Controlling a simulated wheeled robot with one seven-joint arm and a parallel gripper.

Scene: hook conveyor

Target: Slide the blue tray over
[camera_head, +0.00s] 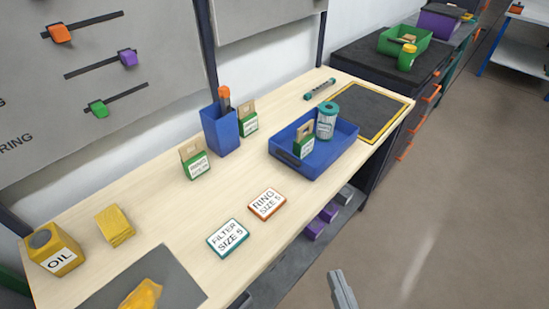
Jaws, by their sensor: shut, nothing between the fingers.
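The blue tray (341,149) sits on the wooden workbench, right of centre, close to the bench's front edge. It holds a white and teal cylinder (326,121) and a small green and white box with a tan top (304,141). A dark mat with a yellow border (371,110) lies flat and empty on the bench, behind and to the right of the tray. My gripper (337,277) shows at the bottom edge as a narrow grey shape. It is shut and empty, out over the floor in front of the bench, well apart from the tray.
A blue holder (219,132) and green boxes (195,160) stand left of the tray. Cards labelled RING (267,203) and FILTER (228,238) lie nearer. A teal and dark tube (319,88) lies behind the tray. An oil can (54,250) stands far left. The floor at right is clear.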

